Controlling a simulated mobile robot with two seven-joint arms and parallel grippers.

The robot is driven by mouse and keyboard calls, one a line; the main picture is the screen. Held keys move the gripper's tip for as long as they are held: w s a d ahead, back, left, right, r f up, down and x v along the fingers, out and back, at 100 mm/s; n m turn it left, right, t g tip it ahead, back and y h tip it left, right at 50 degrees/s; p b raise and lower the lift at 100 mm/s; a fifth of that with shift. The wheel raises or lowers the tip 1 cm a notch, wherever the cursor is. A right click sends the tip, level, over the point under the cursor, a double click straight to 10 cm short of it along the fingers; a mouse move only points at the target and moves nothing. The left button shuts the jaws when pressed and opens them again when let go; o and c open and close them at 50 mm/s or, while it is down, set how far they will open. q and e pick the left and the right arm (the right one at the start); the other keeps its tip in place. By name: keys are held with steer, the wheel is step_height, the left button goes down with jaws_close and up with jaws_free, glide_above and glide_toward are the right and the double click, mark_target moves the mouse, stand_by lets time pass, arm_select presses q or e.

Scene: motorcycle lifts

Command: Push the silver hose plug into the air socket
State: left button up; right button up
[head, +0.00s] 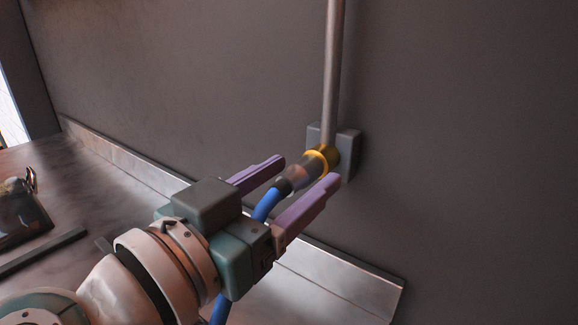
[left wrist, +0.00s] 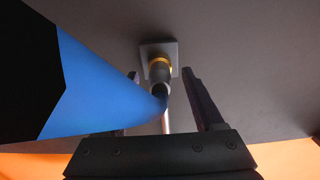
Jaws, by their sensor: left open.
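The air socket (head: 322,155) is a brass-coloured fitting with a yellow ring on a grey wall block (head: 348,149); its ring also shows in the left wrist view (left wrist: 159,62). The hose plug (head: 297,177) meets the socket's front, in line with it; how deep it sits I cannot tell. The blue hose (head: 266,205) runs from the plug back past my gripper and fills the left of the left wrist view (left wrist: 95,85). My left gripper (head: 307,168) is open, its two purple fingers on either side of the plug with gaps. My right gripper is not in view.
A metal pipe (head: 334,70) rises up the grey wall from the socket block. A bench top or ledge (head: 335,285) runs along the wall below. A dark object (head: 22,212) and a dark bar (head: 42,252) lie at the left.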

arm_select(q)
steer(key=b+v, duration=0.1)
steer(key=v, duration=0.9)
steer(key=shift+b, duration=0.35)
